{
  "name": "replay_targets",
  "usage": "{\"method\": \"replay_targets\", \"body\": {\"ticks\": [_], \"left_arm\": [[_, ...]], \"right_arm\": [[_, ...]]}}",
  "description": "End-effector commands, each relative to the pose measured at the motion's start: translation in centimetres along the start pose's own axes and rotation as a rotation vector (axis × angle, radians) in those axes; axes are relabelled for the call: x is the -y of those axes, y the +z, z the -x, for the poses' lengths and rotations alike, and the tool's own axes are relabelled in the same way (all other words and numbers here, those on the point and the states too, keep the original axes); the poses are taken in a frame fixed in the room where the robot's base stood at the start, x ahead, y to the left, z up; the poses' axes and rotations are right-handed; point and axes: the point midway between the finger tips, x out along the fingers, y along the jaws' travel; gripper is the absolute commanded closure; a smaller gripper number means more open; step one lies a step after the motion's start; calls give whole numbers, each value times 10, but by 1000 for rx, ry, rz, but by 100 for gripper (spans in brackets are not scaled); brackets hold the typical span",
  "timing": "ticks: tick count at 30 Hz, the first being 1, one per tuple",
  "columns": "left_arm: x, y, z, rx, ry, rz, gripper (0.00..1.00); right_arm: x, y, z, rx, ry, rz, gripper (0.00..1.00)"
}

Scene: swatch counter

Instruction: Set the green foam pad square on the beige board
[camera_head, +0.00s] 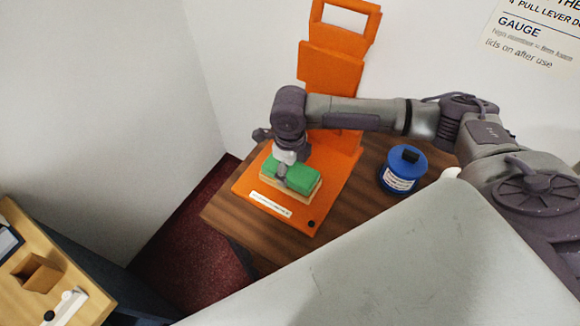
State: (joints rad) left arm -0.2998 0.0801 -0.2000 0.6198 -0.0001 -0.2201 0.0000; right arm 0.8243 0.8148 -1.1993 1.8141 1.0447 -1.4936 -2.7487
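The green foam pad (301,175) is on or just over the beige board (291,192), whose edge shows along the pad's front and right. The board rests on the orange stand's flat base (322,203). The pad looks roughly lined up with the board; whether it touches it all over I cannot tell. My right gripper (282,175) points down at the pad's left half, with a finger against or in front of its near side. The far finger is hidden, so its grip is unclear. My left gripper is out of view.
The tall orange upright (331,70) stands behind the base. A blue tub with a black knob (404,169) stands right of it on the brown table (230,216). A separate wooden counter (60,285) holds a small wooden block at lower left. Walls enclose the back and left.

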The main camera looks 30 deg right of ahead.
Motion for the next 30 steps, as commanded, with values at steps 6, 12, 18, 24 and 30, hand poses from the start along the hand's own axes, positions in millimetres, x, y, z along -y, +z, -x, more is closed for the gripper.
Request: {"method": "replay_targets", "body": {"ticks": [6,12,18,24,30], "left_arm": [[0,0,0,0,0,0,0],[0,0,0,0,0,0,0],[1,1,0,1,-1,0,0],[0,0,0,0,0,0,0],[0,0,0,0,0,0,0]], "right_arm": [[0,0,0,0,0,0,5],[0,0,0,0,0,0,5],[0,0,9,1,0,0,5],[1,1,48,5,-2,0,5],[0,1,89,3,-1,1,5]]}}
